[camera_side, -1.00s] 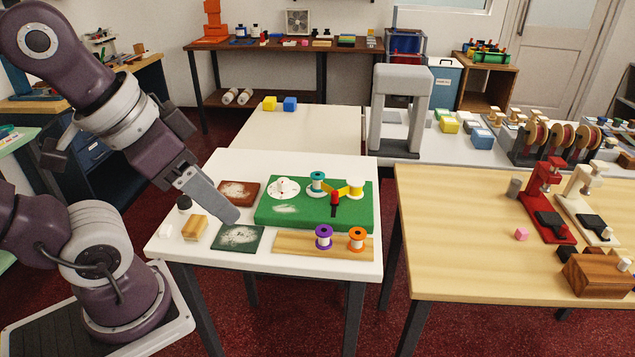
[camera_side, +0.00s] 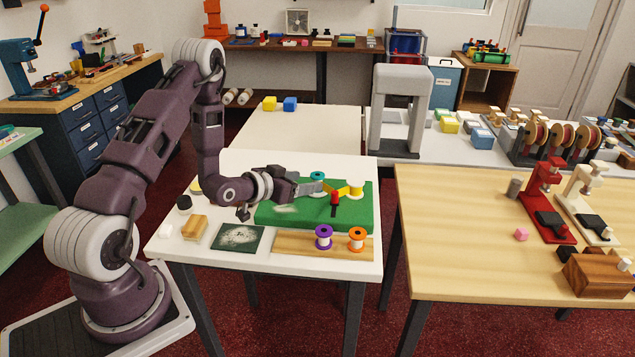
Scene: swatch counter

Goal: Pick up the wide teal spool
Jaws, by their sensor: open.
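The teal spool (camera_side: 318,176) stands on the green mat (camera_side: 285,222) on the white table. Its teal top shows; its lower part is hidden by my gripper. My gripper (camera_side: 319,187) is open, low over the mat, its grey fingers level and pointing right. The fingers are right in front of the spool; whether they straddle it or touch it I cannot tell. A yellow spool (camera_side: 355,191) stands just to the right on the mat.
A yellow piece (camera_side: 341,190) and an upright red piece (camera_side: 334,198) sit close to the fingertips. Purple (camera_side: 323,232) and orange (camera_side: 357,234) spools stand on a wooden board (camera_side: 291,243) in front. A dark green swatch (camera_side: 238,238) lies left of it.

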